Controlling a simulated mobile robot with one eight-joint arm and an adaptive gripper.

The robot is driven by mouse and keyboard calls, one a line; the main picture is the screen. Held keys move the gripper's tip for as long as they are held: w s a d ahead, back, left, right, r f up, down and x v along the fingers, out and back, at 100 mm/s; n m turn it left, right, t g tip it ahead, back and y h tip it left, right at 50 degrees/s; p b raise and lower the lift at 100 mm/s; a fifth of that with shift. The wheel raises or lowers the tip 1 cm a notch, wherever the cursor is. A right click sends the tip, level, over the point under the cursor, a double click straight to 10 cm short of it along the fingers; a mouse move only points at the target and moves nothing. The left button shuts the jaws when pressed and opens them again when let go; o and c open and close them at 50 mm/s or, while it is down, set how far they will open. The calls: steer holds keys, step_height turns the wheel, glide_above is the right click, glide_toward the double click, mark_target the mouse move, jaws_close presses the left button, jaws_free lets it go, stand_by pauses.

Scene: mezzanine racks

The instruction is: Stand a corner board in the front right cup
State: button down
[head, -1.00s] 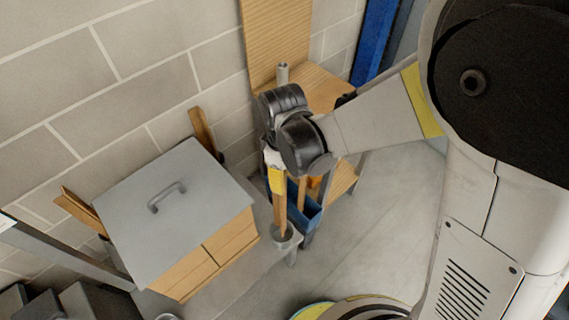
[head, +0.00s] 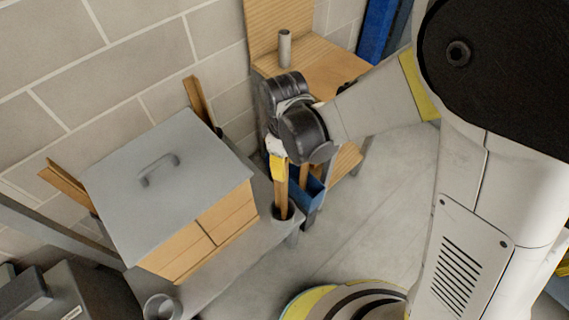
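A brown wooden corner board (head: 282,194) stands about upright under my gripper (head: 278,168). Its lower end is inside the front right cup (head: 289,213), a grey cup by the near right corner of the lidded wooden load. My gripper is at the board's upper part, with one yellow-padded finger showing against it. It looks shut on the board, though the other finger is hidden. How deep the board sits is hidden by the cup wall. The front left cup (head: 162,307) looks empty. Other boards stand at the back right (head: 198,100) and back left (head: 68,184).
The load has a grey lid (head: 165,185) with a handle and stands on a grey platform (head: 228,262). A blue bin (head: 309,192) is just right of the board. Behind my gripper is a wooden shelf (head: 325,76) with a grey cylinder (head: 284,48). Open floor lies right.

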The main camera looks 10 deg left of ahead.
steer(key=c, duration=0.9)
jaws_free()
step_height(320, 180, up, 12)
steer(key=shift+r, duration=0.1)
